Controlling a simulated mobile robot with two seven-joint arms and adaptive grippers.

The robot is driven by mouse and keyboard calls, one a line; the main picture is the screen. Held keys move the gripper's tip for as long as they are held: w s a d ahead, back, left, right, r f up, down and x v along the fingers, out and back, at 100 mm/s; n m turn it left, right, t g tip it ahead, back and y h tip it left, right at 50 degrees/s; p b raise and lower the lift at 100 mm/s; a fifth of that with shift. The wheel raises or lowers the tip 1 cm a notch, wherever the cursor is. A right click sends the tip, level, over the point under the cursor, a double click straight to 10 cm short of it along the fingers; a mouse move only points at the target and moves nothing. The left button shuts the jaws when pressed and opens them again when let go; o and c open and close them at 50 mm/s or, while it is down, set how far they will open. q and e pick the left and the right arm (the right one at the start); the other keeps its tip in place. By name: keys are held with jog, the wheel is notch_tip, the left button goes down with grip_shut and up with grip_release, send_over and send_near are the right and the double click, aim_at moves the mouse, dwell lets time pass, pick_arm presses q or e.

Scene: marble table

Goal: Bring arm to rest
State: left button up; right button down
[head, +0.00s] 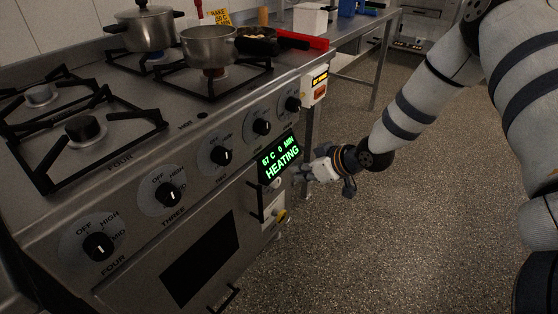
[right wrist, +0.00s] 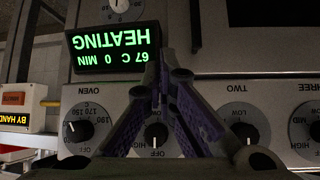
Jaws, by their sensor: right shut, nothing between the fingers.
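My right arm (head: 430,95) comes in from the upper right of the head view. Its gripper (head: 304,176) is in front of the cooker's front panel, just right of the lit display (head: 279,158). The display reads 67 C, 0 MIN, HEATING in green. In the right wrist view the gripper (right wrist: 160,76) is shut and empty, its fingers meeting in front of the panel. The display (right wrist: 115,49) shows upside down there, left of the fingertips. I cannot tell whether the fingertips touch the panel. My left gripper is not in view.
The steel cooker (head: 120,185) carries a lidded pot (head: 147,29) and an open pot (head: 209,46). Several knobs, such as the one marked FOUR (head: 98,246), stick out of its front. The speckled floor (head: 400,240) right of the cooker is clear.

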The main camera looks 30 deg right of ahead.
jog(key=s+a+f+m+g+p, duration=0.1)
jog(key=s+a+f+g, duration=0.2)
jog(key=s+a+f, duration=0.35)
jog(key=s+a+f+m+g, duration=0.15)
jog(key=s+a+f, duration=0.25)
jog(key=s, duration=0.6)
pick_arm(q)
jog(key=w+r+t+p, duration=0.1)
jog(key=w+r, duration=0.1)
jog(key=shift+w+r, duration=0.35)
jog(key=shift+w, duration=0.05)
pick_arm(e)
jog(key=s+a+f+g+h, duration=0.1)
jog(key=s+g, duration=0.6)
jog(key=s, duration=1.9)
jog(key=shift+a+h, duration=0.6)
jog(key=shift+a, duration=0.5)
jog(key=shift+s+m, duration=0.1)
jog(key=shift+m, duration=0.15)
